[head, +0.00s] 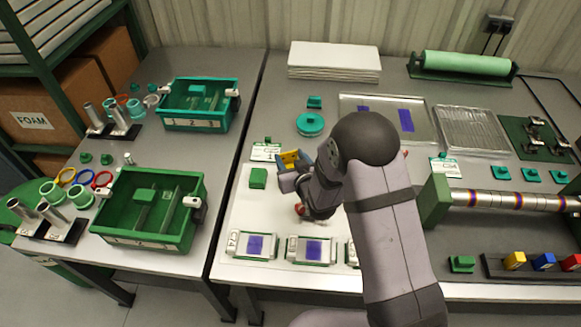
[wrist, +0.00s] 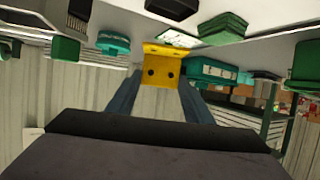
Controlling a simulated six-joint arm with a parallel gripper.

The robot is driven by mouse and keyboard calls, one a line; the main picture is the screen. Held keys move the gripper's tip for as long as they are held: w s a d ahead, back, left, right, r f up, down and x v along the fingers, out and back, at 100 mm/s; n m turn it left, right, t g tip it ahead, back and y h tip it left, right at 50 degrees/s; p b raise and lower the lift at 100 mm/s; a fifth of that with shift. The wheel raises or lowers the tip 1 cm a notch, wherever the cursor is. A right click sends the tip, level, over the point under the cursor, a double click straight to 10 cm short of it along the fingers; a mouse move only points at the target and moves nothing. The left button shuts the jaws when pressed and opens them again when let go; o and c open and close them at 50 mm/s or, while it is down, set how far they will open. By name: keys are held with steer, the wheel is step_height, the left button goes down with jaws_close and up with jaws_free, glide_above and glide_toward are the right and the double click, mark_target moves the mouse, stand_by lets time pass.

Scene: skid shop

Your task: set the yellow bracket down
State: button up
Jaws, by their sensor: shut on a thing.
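The yellow bracket (head: 291,159) is between the fingers of my gripper (head: 288,172). In the wrist view the bracket (wrist: 163,68) shows a yellow plate with two dark holes, with one finger of my gripper (wrist: 160,88) on each side. In the head view my gripper is over the far left part of the white mat (head: 248,216), to the right of a green block (head: 258,178). My gripper and arm hide part of the mat. I cannot tell how high the bracket is above it.
Labelled parts with purple patches (head: 234,245) line the mat's near edge. A teal round part (head: 310,124) stands behind the bracket. A metal tray (head: 425,112) lies at the back. Green (head: 187,240) and teal (head: 174,122) bins stand on the left table, across a gap.

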mark_target(289, 166)
steer(key=shift+f, duration=2.05)
steer(key=shift+f, duration=0.15)
steer(key=shift+f, duration=0.35)
steer(key=shift+f+b, duration=0.2)
steer(key=shift+b, duration=0.2)
steer(key=o, duration=1.2)
steer(key=shift+r, duration=0.1)
